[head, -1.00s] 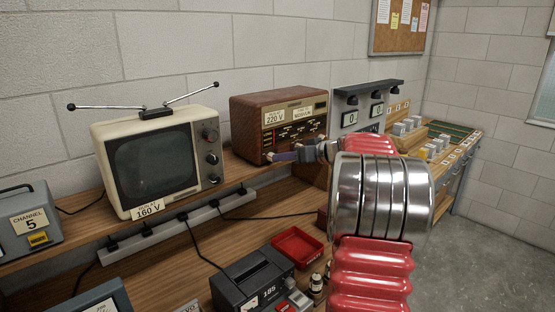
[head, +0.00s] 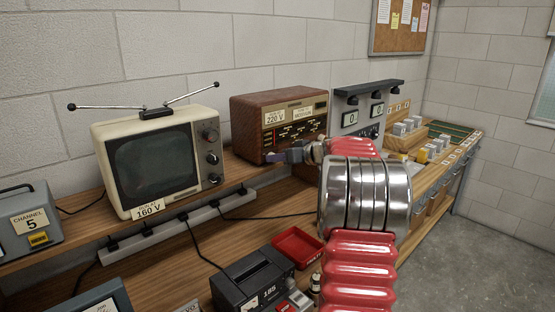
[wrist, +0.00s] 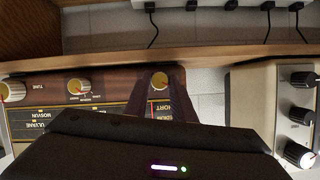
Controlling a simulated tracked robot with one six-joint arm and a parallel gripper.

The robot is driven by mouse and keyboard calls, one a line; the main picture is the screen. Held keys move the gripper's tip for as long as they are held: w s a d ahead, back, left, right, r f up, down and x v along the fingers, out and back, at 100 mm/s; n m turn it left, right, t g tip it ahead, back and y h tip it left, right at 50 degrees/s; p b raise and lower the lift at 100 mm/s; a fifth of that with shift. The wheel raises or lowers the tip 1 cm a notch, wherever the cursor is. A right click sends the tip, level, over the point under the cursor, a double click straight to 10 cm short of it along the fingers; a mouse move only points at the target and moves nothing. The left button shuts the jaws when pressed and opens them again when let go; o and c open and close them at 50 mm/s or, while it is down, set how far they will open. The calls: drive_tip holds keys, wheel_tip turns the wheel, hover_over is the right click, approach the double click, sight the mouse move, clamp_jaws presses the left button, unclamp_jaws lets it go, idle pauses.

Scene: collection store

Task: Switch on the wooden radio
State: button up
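The wooden radio (head: 255,122) stands on the shelf, brown-cased, with a 220 V label and a dial panel. My gripper (head: 270,157) is at the lower left of the radio's front. In the wrist view its two dark fingers (wrist: 160,88) are apart, one on each side of the end knob (wrist: 160,81). I cannot tell whether they touch it. Another knob (wrist: 79,87) and the TUNE knob (wrist: 12,91) are clear of the fingers. My gripper's body hides part of the panel.
A cream television (head: 155,160) with a 160 V label stands left of the radio. A grey meter unit (head: 350,120) is to its right. A power strip (head: 180,228) with plugs runs along the bench below, near a red tray (head: 297,246) and a dark box (head: 250,280).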

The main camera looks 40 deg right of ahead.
drive_tip(key=c, duration=0.4)
drive_tip(key=shift+a, duration=0.1)
clamp_jaws()
drive_tip(key=m+y, duration=0.2)
drive_tip(key=m, duration=0.1)
drive_tip(key=d+m+t+y, duration=0.1)
drive_tip(key=m+y, duration=0.1)
drive_tip(key=m, duration=0.2)
drive_tip(key=f+m+t+y, duration=0.1)
drive_tip(key=m, duration=0.3)
drive_tip(key=shift+d+y, duration=0.2)
drive_tip(key=shift+y, duration=0.2)
idle(0.3)
